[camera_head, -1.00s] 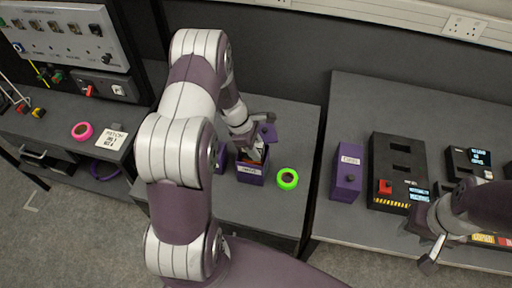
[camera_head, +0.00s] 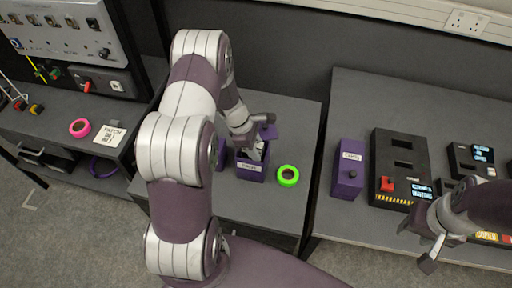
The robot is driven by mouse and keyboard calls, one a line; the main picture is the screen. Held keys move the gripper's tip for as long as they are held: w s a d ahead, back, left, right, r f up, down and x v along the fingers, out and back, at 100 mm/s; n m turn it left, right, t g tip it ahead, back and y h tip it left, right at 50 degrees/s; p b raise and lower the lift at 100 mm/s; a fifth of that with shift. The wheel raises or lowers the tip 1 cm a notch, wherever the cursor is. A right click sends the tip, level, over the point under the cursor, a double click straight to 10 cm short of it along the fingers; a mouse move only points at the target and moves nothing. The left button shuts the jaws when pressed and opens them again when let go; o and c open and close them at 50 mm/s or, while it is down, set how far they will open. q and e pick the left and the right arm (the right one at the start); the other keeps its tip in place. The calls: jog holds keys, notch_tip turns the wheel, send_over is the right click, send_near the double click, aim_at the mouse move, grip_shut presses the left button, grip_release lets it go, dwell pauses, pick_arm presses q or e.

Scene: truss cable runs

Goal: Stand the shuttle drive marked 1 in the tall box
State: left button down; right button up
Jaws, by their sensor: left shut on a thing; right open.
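An open purple box (camera_head: 252,172) with a white label stands on the middle table. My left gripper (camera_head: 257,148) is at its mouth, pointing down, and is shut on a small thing. That thing is almost wholly hidden by the fingers and the box wall, so I cannot read a mark on it. My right gripper (camera_head: 415,246) is open and empty at the front of the right table.
A green ring (camera_head: 288,176) lies right of the box, and another purple thing (camera_head: 221,153) is partly hidden behind my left arm.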

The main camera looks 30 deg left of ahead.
aim_at(259, 145)
pick_arm(q)
jog(key=shift+f+b, duration=1.2)
jog(key=shift+f, duration=0.35)
jog(key=c, duration=0.7)
grip_release()
jog(key=c, duration=0.3)
notch_tip(259, 145, up, 8)
jog(key=p, duration=0.6)
jog(key=shift+f+p, duration=0.15)
jog(key=shift+p, duration=0.25)
jog(key=shift+f, duration=0.1)
